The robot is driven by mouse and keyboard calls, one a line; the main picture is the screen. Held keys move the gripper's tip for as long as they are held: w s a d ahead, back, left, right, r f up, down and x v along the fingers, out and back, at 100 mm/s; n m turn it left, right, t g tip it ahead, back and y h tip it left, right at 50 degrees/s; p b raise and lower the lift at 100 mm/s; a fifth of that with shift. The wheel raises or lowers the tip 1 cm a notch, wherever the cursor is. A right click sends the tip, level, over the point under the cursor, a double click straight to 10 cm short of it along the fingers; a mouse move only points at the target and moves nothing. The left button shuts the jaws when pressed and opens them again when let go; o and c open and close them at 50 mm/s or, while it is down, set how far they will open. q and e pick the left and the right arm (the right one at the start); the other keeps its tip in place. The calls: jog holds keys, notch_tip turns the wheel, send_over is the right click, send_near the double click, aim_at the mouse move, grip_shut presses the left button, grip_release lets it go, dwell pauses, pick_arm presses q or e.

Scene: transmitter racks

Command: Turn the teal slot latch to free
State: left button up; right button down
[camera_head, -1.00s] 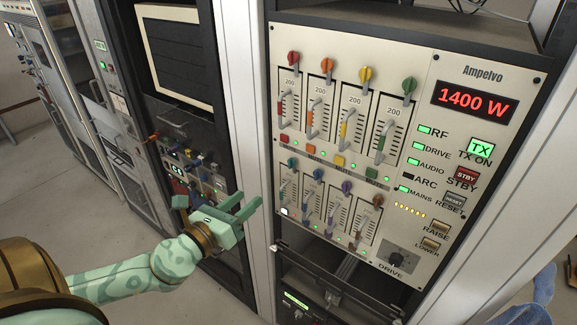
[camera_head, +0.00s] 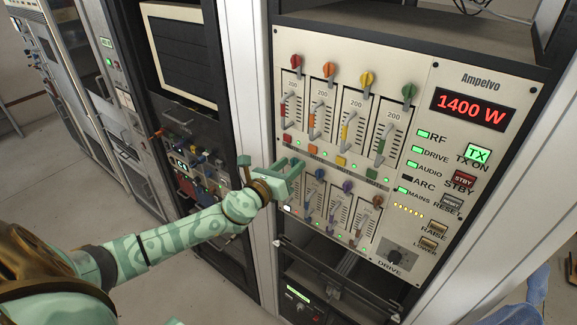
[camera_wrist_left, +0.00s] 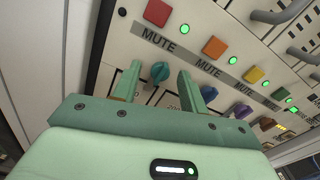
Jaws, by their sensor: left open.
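The teal slot latch (camera_wrist_left: 159,72) is a small rounded knob at the top of the leftmost lower slot on the cream panel (camera_head: 440,155). In the left wrist view it shows between the two fingers of my left gripper (camera_wrist_left: 160,66). The fingers are open, one on each side of it in that view, with no grip on it; I cannot tell how deep they reach. In the head view my left gripper (camera_head: 291,163) is at the panel's lower left and mostly hides the latch and its slot. My right gripper is not in view.
Close by on the right are the blue latch (camera_wrist_left: 209,92) and purple latch (camera_wrist_left: 241,110). Just above is a row of mute buttons, the red one (camera_wrist_left: 157,12) and orange one (camera_wrist_left: 215,47) nearest. A pale rack post (camera_head: 252,100) stands left of the panel.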

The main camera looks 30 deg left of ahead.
pick_arm(q)
jog(key=shift+c, duration=1.2)
grip_shut()
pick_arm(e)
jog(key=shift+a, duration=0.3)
